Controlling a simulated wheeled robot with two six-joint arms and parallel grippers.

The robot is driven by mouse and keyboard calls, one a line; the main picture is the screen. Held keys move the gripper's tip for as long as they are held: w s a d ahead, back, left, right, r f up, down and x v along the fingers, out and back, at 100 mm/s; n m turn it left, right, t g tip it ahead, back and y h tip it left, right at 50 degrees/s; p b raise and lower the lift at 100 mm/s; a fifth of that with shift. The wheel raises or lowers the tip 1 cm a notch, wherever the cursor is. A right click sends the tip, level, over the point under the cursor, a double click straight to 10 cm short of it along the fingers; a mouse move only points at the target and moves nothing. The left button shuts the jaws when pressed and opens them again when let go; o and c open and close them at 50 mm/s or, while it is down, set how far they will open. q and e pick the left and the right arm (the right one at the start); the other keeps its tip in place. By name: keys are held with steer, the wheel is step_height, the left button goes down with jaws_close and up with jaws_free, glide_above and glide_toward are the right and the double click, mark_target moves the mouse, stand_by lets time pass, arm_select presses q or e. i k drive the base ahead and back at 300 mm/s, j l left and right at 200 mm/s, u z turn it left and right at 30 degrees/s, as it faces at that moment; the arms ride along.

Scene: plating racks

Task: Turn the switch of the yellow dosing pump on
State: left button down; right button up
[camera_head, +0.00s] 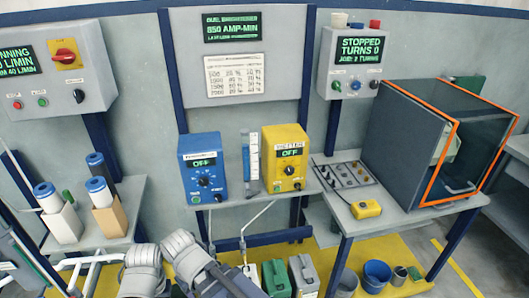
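The yellow dosing pump (268,172) stands on a grey shelf right of the middle. Its display (291,152) reads OFF in green. A round dark knob (289,170) sits below the display, and a small dark control (297,185) shows near the lower front edge. Its lettering is too small to read fully. Grey rounded parts of my arms show at the bottom left of the middle, below and apart from the pump. No gripper fingers can be made out, and nothing of mine touches the pump.
A similar blue box (203,175), also reading OFF, and a clear graduated column (250,162) stand left of the pump. A bench (405,225) at right bears an orange-edged cabinet (410,140) and a yellow handheld box (366,209). Canisters (276,278) and buckets (376,273) stand below.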

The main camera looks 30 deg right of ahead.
mark_target(298, 184)
steer(key=z, duration=1.3)
steer(key=i+l+z, duration=0.35)
steer(key=k+j, duration=0.05)
steer(key=k, duration=0.05)
